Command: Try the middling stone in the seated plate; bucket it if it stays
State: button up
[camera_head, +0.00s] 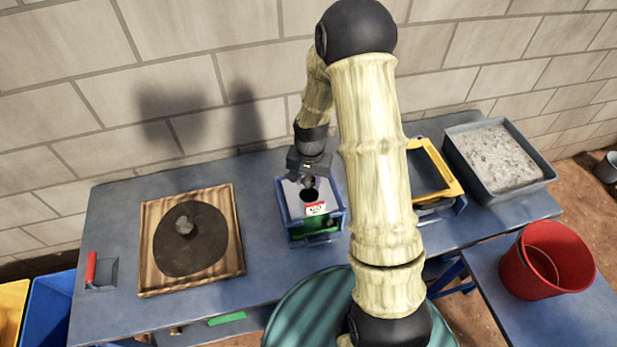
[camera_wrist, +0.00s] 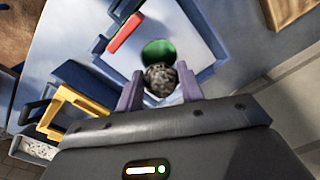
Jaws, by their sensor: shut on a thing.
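My gripper (camera_head: 309,183) is over the blue frame (camera_head: 341,217) near the middle of the table, pointing down. In the wrist view its two fingers (camera_wrist: 160,92) are shut on a rough grey stone (camera_wrist: 160,79). The stone also shows as a small dark lump in the head view (camera_head: 309,182). A pale plate (camera_head: 292,197) with a round hole sits in the blue frame. In the wrist view the stone partly covers the hole (camera_wrist: 158,51), and green shows through it. Whether the stone touches the plate is unclear. A red bucket (camera_head: 530,281) stands at the right.
Another grey stone (camera_head: 184,225) lies on a dark disc on a wooden board (camera_head: 149,274) at left. A red-handled block (camera_head: 100,272) is at far left. A yellow frame (camera_head: 447,173) and a grey gravel tray (camera_head: 548,177) are right of my arm. The table between board and blue frame is clear.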

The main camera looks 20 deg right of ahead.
jog(key=shift+f+b, duration=1.35)
jog(key=shift+f, duration=0.75)
jog(key=o, duration=1.1)
jog(key=shift+r, duration=0.1)
jog(key=r+b, duration=0.1)
jog(key=r, duration=0.7)
jog(key=r+b, duration=0.1)
jog(key=r, duration=0.8)
jog(key=shift+s+d+r, duration=0.1)
jog(key=shift+d, duration=0.1)
